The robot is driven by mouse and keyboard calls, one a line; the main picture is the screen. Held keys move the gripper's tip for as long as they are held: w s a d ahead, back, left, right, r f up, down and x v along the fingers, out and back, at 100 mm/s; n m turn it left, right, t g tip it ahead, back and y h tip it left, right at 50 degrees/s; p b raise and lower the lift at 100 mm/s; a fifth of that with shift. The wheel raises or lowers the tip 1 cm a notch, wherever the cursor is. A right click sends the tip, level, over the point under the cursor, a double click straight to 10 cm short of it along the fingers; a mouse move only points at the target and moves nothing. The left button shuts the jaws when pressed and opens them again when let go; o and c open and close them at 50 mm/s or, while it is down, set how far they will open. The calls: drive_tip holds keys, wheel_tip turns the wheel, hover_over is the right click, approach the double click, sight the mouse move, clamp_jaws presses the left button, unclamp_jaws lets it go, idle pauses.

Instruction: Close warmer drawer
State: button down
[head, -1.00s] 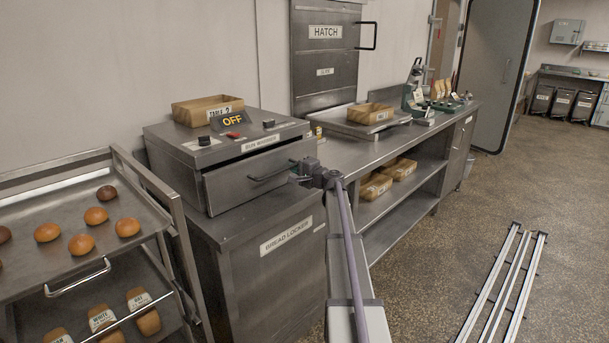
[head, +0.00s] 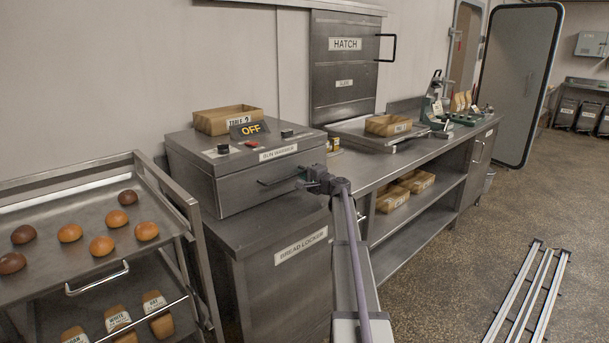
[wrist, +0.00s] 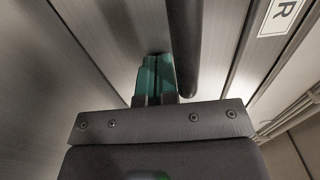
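The bun warmer (head: 190,150) is a steel box on the bread locker, with an OFF sign on top. Its drawer front (head: 240,190) looks flush or nearly flush with the box; a small gap cannot be ruled out. The dark bar handle (head: 277,180) runs across the drawer front. My gripper (head: 303,182) is at the right end of the handle. In the wrist view, the green fingers (wrist: 155,77) are together with nothing between them, pointing at the steel front beside the handle (wrist: 184,45). Whether the tips touch the front is unclear.
A bun rack (head: 75,220) stands left of the bread locker (head: 285,285). The steel counter (head: 375,170) with crates and a scale runs to the right. Rails (head: 530,290) lie on the otherwise open floor at right.

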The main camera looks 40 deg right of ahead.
drive_tip(key=s+d, duration=0.1)
drive_tip(key=s, duration=1.3)
drive_tip(key=shift+d, duration=0.2)
drive_tip(key=s+a+f+n+g, duration=0.1)
drive_tip(key=a+f, duration=0.1)
drive_tip(key=s+a+f+n+g+y, duration=0.1)
drive_tip(key=s+a+f+n+g, duration=0.1)
drive_tip(key=a, duration=0.1)
drive_tip(key=s+a+f+n+g+y, duration=0.1)
drive_tip(key=a+f, duration=0.1)
drive_tip(key=a, duration=0.1)
drive_tip(key=shift+s+a+f+g, duration=0.1)
drive_tip(key=shift+s+g, duration=0.05)
drive_tip(key=shift+g, duration=0.25)
drive_tip(key=s+a+f+n+g+h, duration=0.1)
drive_tip(key=s+a+f+n+g, duration=0.4)
drive_tip(key=a, duration=0.9)
drive_tip(key=s+a+f+n+g+h, duration=0.2)
drive_tip(key=s+a+n+g, duration=0.15)
drive_tip(key=s+a, duration=0.7)
drive_tip(key=s+a+f+n+g+h, duration=0.1)
drive_tip(key=s+a+f+n+g, duration=0.35)
drive_tip(key=a, duration=1.15)
wheel_tip(320, 180, up, 13)
drive_tip(key=w+p, duration=0.1)
drive_tip(key=p, duration=1.1)
drive_tip(key=shift+a+f, duration=0.15)
drive_tip(key=shift+a, duration=0.25)
drive_tip(key=c, duration=1.8)
unclamp_jaws()
